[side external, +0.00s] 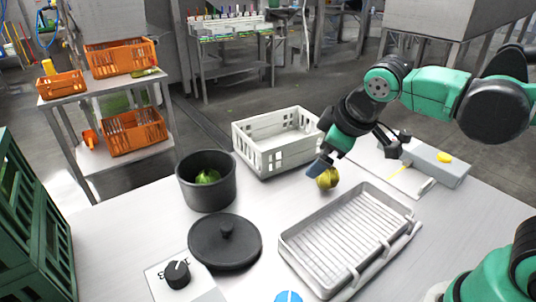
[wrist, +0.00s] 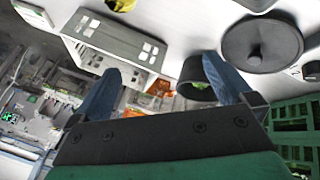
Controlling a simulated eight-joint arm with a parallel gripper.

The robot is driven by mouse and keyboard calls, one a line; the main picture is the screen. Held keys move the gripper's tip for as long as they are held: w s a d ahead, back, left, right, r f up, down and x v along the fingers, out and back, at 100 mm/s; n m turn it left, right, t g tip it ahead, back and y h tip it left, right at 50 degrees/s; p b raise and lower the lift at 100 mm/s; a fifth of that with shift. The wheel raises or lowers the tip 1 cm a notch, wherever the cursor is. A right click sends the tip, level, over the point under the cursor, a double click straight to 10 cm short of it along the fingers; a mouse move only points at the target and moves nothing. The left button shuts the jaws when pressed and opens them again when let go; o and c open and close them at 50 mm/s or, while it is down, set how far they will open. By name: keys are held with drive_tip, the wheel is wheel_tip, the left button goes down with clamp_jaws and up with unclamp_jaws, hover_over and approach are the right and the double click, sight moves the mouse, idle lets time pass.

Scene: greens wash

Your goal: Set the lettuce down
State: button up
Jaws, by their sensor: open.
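The green lettuce (side external: 207,176) lies inside the dark grey pot (side external: 207,196), with its top showing below the rim. My gripper (side external: 319,166) is to the right of the pot, well apart from the lettuce, with nothing seen between its fingers. In the wrist view its two blue fingers (wrist: 163,64) are spread wide. The pot (wrist: 193,84) shows behind the right finger in that view, and I cannot make out the lettuce there. A yellow round item (side external: 328,179) sits on the table right by my fingertips; I cannot tell whether they touch it.
A white crate (side external: 262,160) stands behind the pot. A dark lid (side external: 225,243) lies in front of it, near a black knob (side external: 177,274). A ribbed drying tray (side external: 290,250) fills the front right. A grey box (side external: 440,168) is at the right. Green crates (side external: 30,215) stand at the left.

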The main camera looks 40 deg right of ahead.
drive_tip(key=shift+s+d+f+m+t+y, duration=0.25)
drive_tip(key=shift+s+m, duration=0.35)
drive_tip(key=shift+m, duration=0.35)
drive_tip(key=shift+s+d+f+m+t+y, duration=0.1)
drive_tip(key=shift+s+d+f+m+y, duration=0.15)
drive_tip(key=shift+s+m, duration=0.55)
drive_tip(key=shift+s+d+f+m+t+y, duration=0.2)
drive_tip(key=shift+s+f+m, duration=0.15)
drive_tip(key=shift+m, duration=0.8)
